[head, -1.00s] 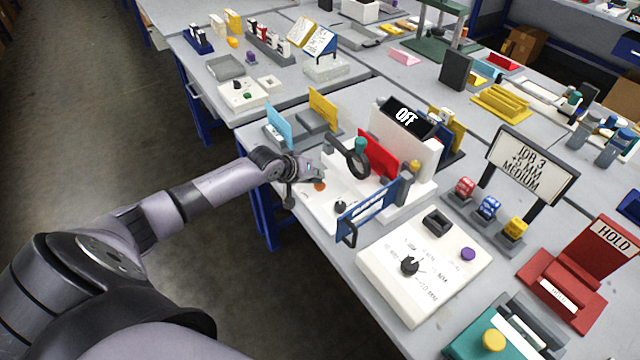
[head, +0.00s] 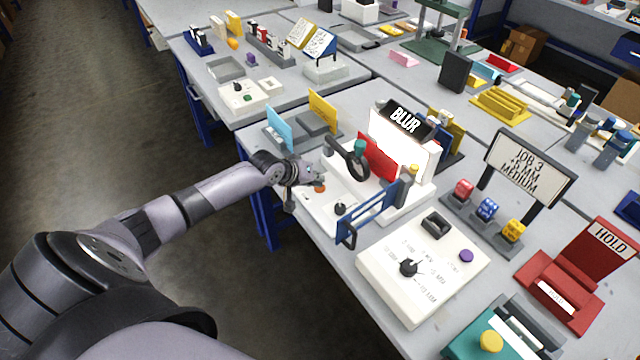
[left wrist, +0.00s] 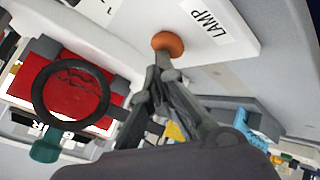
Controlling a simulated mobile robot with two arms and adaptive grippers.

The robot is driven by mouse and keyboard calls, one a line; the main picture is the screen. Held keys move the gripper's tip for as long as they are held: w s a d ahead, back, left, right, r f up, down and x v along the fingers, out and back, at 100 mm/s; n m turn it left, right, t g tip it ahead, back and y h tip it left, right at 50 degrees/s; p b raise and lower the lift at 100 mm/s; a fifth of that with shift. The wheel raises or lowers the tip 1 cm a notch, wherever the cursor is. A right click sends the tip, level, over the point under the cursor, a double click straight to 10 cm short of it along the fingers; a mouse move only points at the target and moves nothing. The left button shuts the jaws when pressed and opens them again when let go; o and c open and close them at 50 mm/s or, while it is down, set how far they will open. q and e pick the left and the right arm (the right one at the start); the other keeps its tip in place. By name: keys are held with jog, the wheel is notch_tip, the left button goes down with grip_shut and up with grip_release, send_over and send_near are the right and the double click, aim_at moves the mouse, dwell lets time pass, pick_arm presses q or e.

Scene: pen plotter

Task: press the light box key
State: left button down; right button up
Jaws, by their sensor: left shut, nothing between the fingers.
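The light box (head: 420,162) is a white box whose front panel is lit, and the dark sign (head: 404,118) on top reads "BLUR". Its orange round key (head: 319,188) sits on the white base, and also shows in the left wrist view (left wrist: 168,42) beside a "LAMP" label. My left gripper (head: 314,177) is shut and empty, with its fingertips (left wrist: 160,68) at the key; contact or a small gap cannot be told. A red plate (head: 378,158) stands before the lit panel, with a black ring lens (head: 357,164) in front. My right gripper is not in view.
A black knob (head: 340,208) and a blue frame (head: 367,214) stand on the near side of the base. A white dial box (head: 385,285) is nearer still. Cyan and yellow plates (head: 279,128) stand behind my gripper. Open floor lies left of the table.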

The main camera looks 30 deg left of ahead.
pick_arm(q)
notch_tip(320, 180, up, 6)
jog(key=p, duration=0.6)
jog(key=shift+r, duration=0.15)
dwell(0.4)
